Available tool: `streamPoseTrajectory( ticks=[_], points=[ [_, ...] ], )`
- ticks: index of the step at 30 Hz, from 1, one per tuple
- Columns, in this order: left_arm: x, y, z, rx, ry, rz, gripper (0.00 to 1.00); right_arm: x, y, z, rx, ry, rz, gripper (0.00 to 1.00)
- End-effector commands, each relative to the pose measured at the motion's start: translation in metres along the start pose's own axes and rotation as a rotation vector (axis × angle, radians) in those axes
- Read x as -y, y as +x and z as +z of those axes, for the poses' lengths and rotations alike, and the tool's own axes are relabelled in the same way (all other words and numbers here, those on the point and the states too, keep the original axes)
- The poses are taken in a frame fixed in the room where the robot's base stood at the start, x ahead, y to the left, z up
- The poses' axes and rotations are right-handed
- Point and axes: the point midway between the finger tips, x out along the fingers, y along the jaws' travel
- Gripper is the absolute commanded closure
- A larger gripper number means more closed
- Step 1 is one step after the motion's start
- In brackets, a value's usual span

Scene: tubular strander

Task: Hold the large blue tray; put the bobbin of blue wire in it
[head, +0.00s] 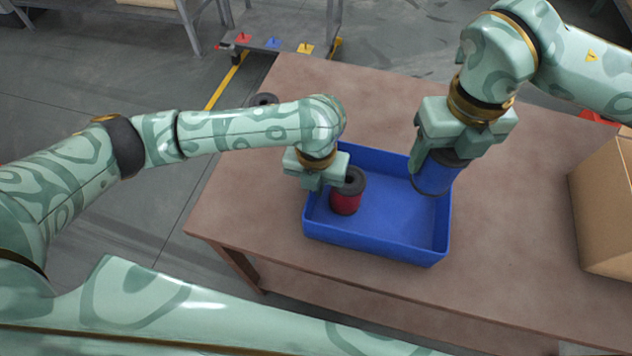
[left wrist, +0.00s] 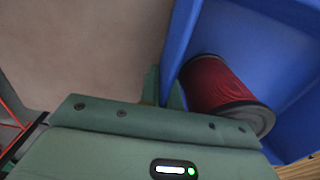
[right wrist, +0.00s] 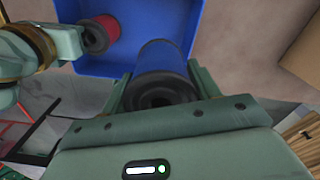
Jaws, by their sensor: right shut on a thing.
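The large blue tray (head: 375,248) lies on the brown table. My left gripper (head: 318,184) is at its left wall, and in the left wrist view the fingers sit close on either side of the wall (left wrist: 178,40). My right gripper (head: 437,168) is shut on the bobbin of blue wire (head: 434,178), held upright over the tray's right side. The bobbin's dark end flange and blue winding show between the fingers in the right wrist view (right wrist: 162,72). The fingers hide part of the bobbin.
A bobbin of red wire (head: 346,198) stands in the tray's left part, beside my left gripper. A dark bobbin (head: 264,99) is at the table's far left edge, partly behind my left arm. A cardboard box (head: 605,205) stands at the right. The tray's middle is bare.

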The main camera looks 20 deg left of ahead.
Motion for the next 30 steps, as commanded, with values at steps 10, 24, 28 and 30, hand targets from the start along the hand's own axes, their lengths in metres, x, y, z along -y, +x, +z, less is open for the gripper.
streamPoseTrajectory(
  ticks=[10, 24, 28, 30],
  points=[
    [0.000, 0.000, 0.000, 0.000, 0.000, 0.000, 1.00, 0.000, 0.025, 0.000, 0.000, 0.000, 0.000, 0.72],
    [0.000, -0.001, 0.000, 0.001, 0.000, 0.000, 1.00, 0.000, 0.056, 0.000, 0.001, 0.001, 0.000, 0.72],
    [0.000, -0.001, 0.000, 0.001, 0.000, 0.000, 1.00, 0.000, 0.058, 0.000, 0.001, 0.000, 0.000, 0.72],
    [0.000, -0.001, 0.000, 0.001, 0.000, 0.000, 1.00, 0.000, 0.058, 0.000, 0.001, 0.000, 0.000, 0.72]
  ],
)
